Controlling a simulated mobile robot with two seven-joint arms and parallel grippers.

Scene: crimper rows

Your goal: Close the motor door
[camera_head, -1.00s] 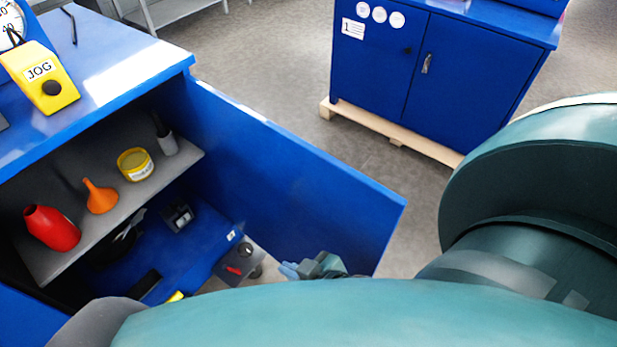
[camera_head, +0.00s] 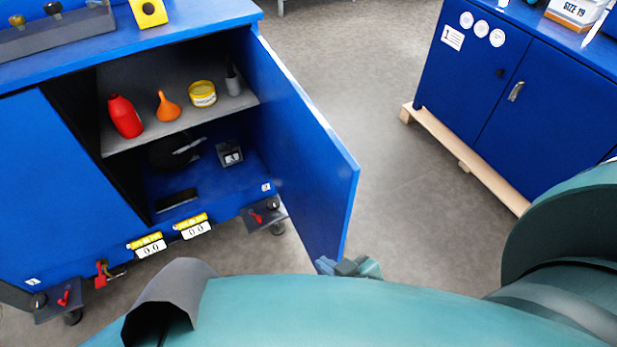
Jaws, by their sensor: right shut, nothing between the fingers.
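The blue motor door (camera_head: 305,150) stands wide open, swung out from the right side of the blue cabinet (camera_head: 70,180). Its free edge points toward me. My right gripper (camera_head: 328,265) is shut and empty, by the door's lower free corner; I cannot tell whether it touches the door. My teal right arm covers the bottom of the view and hides most of the gripper's wrist. My left gripper is not in view.
The open compartment has a grey shelf (camera_head: 125,146) with a red bottle (camera_head: 125,117), an orange funnel (camera_head: 167,107) and a yellow tin (camera_head: 203,93). A red padlock (camera_head: 101,275) hangs at the cabinet's lower front. A second blue cabinet (camera_head: 480,85) stands at right, with clear floor between.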

